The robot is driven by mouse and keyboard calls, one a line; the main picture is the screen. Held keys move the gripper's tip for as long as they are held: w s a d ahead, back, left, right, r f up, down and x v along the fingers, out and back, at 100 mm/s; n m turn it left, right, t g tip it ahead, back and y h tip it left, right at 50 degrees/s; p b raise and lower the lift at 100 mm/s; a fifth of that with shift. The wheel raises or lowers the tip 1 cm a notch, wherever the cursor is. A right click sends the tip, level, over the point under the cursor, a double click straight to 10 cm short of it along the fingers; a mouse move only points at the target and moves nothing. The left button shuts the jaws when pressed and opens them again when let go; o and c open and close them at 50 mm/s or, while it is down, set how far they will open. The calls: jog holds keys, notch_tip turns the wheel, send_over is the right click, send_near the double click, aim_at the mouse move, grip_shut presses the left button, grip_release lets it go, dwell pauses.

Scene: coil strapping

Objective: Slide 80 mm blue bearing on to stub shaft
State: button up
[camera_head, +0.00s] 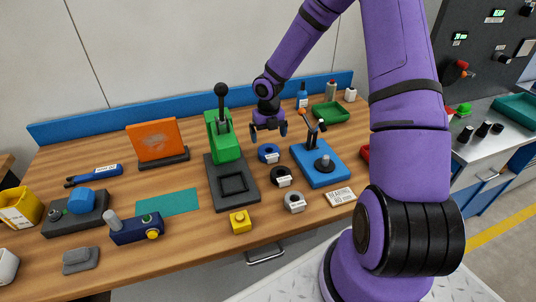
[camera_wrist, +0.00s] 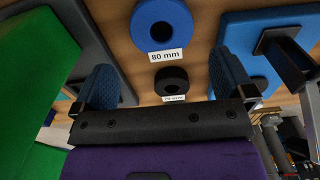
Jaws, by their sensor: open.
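The blue bearing (camera_head: 268,153) is a thick ring lying flat on the wooden bench, between the green press and the blue fixture. In the wrist view the blue ring (camera_wrist: 162,20) has a label (camera_wrist: 166,56) reading "80 mm". The stub shaft (camera_head: 325,161) is a short grey upright post on the blue base plate (camera_head: 318,176), right of the bearing. My gripper (camera_head: 269,132) is open and empty, above and behind the bearing. Its blue fingers show apart in the wrist view (camera_wrist: 164,84), with the blue ring ahead of them, not between them.
A black ring (camera_head: 281,175) and a grey ring (camera_head: 294,200) lie in front of the blue one. The green press (camera_head: 218,136) stands close on the left. A green tray (camera_head: 331,112) sits at the back.

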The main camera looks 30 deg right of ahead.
aim_at(269, 151)
jog(key=shift+s+d+f, duration=0.1)
jog(key=shift+d+f, duration=0.05)
jog(key=shift+f, duration=3.8)
jog(key=c, duration=1.1)
